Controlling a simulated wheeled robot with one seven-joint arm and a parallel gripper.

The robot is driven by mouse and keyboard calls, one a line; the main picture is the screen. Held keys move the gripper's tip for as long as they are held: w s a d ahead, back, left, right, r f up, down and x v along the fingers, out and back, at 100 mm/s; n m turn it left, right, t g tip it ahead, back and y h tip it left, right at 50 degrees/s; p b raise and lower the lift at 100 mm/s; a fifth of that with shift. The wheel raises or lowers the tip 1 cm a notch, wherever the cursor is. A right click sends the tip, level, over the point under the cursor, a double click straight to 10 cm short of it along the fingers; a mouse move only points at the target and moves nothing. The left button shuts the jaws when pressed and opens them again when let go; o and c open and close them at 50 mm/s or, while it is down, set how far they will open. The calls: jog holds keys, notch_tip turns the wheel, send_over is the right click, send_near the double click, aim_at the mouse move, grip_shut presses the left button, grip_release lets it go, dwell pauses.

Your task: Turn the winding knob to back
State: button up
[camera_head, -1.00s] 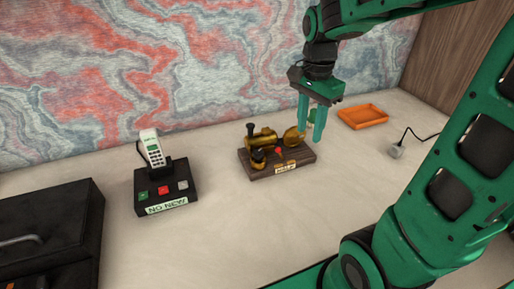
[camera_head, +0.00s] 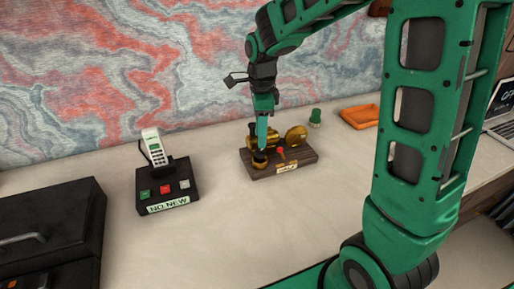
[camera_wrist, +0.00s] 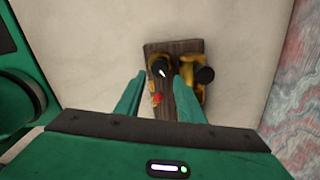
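A brass device (camera_head: 266,139) on a dark wooden base (camera_head: 309,156) stands on the desk. A short round knob (camera_head: 259,162), dark on top with a brass body, sits at its front left. In the wrist view the knob (camera_wrist: 158,66) shows a white pointer mark on its dark top. My gripper (camera_head: 262,149) points down just above the knob. In the wrist view my gripper (camera_wrist: 160,78) is open, its two fingers apart on either side of the knob's near edge. I cannot tell whether they touch it. A small red lever (camera_head: 281,153) is right of the knob.
A black phone dock (camera_head: 149,200) with buttons and a white handset stands to the left. A black case (camera_head: 75,220) is at the far left. A green cylinder (camera_head: 315,117), an orange tray (camera_head: 360,117) and a laptop (camera_head: 503,105) are to the right. The front desk is clear.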

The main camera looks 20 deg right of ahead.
aim_at(260, 151)
jog(key=shift+f, duration=2.8)
jog(key=c, duration=0.8)
jog(key=shift+a, duration=0.35)
jog(key=shift+d, duration=0.25)
